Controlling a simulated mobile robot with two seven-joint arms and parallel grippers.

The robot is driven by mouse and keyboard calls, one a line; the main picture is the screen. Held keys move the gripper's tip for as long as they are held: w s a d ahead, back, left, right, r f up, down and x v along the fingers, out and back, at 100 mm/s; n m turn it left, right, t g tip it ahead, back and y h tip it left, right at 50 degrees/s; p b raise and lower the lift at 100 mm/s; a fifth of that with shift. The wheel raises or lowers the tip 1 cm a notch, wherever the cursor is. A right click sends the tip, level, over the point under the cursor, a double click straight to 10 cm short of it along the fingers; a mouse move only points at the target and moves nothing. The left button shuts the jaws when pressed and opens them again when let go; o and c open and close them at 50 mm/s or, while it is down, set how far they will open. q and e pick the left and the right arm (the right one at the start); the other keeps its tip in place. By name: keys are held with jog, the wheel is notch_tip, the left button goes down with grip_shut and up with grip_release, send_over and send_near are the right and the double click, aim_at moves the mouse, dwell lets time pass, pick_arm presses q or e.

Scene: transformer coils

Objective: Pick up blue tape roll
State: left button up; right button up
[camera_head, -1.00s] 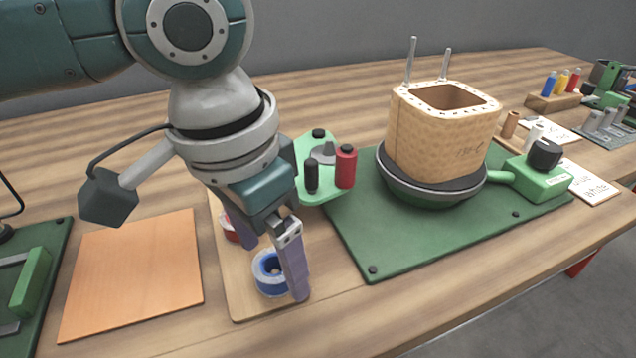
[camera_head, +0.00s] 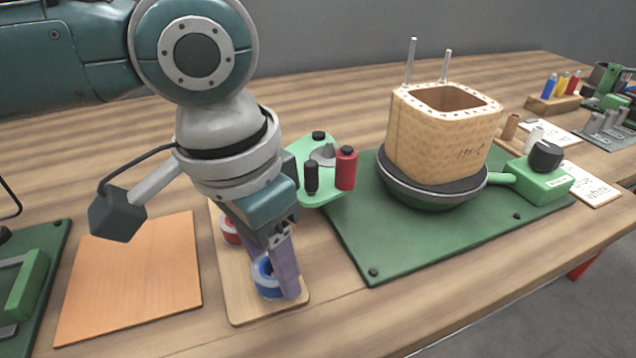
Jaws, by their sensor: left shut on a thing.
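The blue tape roll (camera_head: 265,281) is at the front end of a light wooden board (camera_head: 240,306), partly hidden by my left gripper (camera_head: 277,282). My left gripper points down with its purple fingers closed on the roll. The roll appears at board height; I cannot tell whether it is clear of the board. A red tape roll (camera_head: 230,230) sits behind it on the same board, partly covered by my gripper. My right gripper is out of view.
A tan coil former (camera_head: 440,135) with two metal rods stands in a dark round base on a green mat (camera_head: 375,238). A green holder (camera_head: 322,190) with red and black spools stands right of my gripper. An orange sheet (camera_head: 130,280) lies left of the board.

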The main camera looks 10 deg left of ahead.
pick_arm(q)
grip_shut()
jog(key=shift+r, duration=0.1)
notch_tip(320, 180, up, 20)
jog(key=p, duration=0.4)
